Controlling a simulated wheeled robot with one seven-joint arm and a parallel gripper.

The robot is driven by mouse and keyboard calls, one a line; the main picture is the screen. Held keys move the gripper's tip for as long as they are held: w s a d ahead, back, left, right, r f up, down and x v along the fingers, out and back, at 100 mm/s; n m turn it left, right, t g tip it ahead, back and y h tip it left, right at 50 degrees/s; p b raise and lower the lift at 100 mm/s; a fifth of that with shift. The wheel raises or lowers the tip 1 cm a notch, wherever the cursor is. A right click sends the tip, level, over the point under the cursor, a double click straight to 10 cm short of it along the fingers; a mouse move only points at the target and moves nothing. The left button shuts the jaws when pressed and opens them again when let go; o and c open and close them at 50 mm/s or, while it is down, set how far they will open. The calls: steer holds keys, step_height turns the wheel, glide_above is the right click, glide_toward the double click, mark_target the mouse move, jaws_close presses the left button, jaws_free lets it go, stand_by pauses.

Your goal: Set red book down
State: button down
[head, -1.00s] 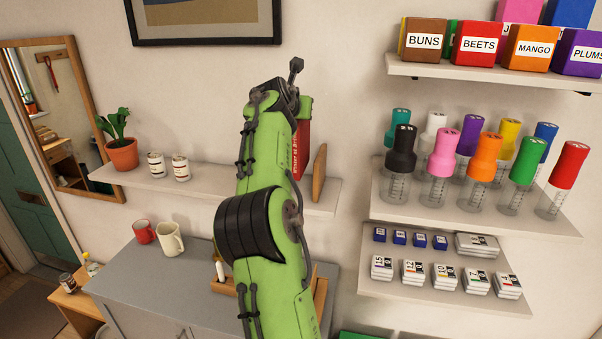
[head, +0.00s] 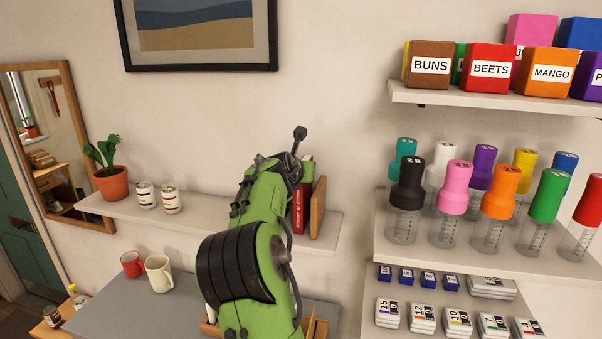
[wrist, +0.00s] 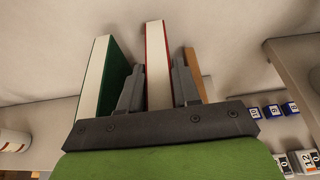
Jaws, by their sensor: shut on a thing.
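The red book (head: 301,208) is upright at the wall shelf (head: 230,222), just left of a wooden bookend (head: 318,208). In the wrist view the red book (wrist: 158,65) stands between the two fingers of my gripper (wrist: 157,85), which is shut on it. A green book (wrist: 102,75) stands apart on its left, and the bookend (wrist: 197,72) is on its right. My arm covers the book's left side and the green book in the head view. I cannot tell whether the red book's bottom edge touches the shelf.
A potted plant (head: 111,182) and two cans (head: 157,197) stand on the left of the same shelf. Below is a grey counter (head: 185,305) with two mugs (head: 146,268). Shelves with coloured-capped containers (head: 455,190) are on the right. Shelf space between cans and arm is clear.

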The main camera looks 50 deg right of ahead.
steer(key=c, duration=0.8)
jaws_free()
steer(key=b+v, duration=0.3)
steer(key=v, duration=0.9)
steer(key=shift+r, duration=0.15)
